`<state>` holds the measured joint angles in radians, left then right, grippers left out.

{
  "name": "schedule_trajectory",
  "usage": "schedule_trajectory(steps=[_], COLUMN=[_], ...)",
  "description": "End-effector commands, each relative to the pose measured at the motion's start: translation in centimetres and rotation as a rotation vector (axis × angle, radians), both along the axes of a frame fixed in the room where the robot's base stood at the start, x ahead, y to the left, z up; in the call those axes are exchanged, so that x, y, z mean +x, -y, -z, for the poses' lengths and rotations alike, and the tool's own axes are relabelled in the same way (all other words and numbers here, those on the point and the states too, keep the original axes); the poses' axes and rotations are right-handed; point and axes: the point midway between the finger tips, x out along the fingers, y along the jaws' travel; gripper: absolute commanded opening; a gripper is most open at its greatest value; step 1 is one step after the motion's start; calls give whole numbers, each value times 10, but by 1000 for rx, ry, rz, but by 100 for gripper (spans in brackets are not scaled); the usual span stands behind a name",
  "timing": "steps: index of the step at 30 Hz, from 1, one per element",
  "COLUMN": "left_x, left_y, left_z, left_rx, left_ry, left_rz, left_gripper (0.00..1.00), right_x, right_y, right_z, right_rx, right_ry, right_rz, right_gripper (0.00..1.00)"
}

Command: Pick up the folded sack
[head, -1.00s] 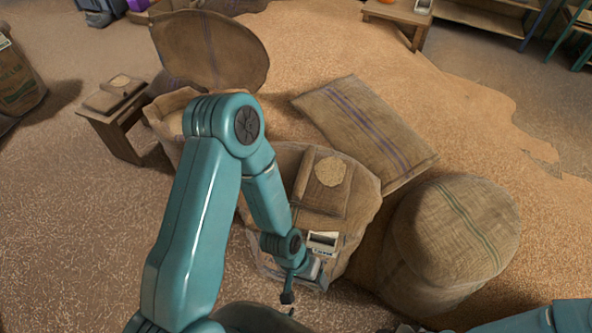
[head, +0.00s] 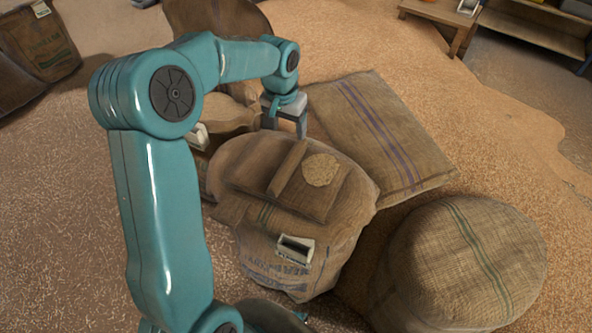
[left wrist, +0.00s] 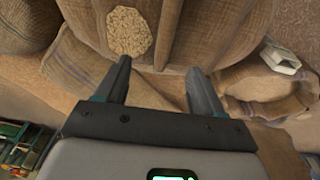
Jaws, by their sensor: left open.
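The folded sack (head: 308,200) is brown burlap with a raised fold and a pale, grain-coloured oval patch. It lies on top of a full, upright sack (head: 255,235) in the middle of the head view. In the left wrist view the folded sack (left wrist: 130,32) shows its oval patch at the top, ahead of my fingers. My left gripper (head: 285,120) is at the far side of the folded sack, apart from it. Its two fingers (left wrist: 161,82) are spread, with nothing held between them. My right gripper is out of view.
A flat striped sack (head: 375,135) lies on the spilled grain behind right. A bulging, green-striped sack (head: 468,262) stands at right. An open sack (left wrist: 268,98) shows in the left wrist view. A small wooden table (head: 445,18) stands far back.

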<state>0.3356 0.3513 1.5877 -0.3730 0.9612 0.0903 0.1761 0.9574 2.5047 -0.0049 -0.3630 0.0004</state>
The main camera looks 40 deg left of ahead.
Motion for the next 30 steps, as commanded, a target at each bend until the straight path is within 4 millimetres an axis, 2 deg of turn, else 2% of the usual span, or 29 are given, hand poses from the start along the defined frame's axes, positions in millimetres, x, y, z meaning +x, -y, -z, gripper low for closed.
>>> schedule_trajectory(steps=[2, 4, 15, 23, 30], left_x=[-4, -6, 0, 5, 10], left_y=[-7, -10, -11, -10, -13], left_z=[-2, 5, 85, 108, 146], left_rx=[9, 11, 10, 9, 9], left_ry=[-2, -6, -7, -5, -6], left_rz=[-12, -15, -14, -13, -12], left_gripper=[68, 68, 68, 68, 68], right_x=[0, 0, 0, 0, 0], right_y=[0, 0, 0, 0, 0], right_z=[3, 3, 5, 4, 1], right_rx=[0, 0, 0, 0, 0], right_ry=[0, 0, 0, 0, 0], right_rz=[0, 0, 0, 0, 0], right_gripper=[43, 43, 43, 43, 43])
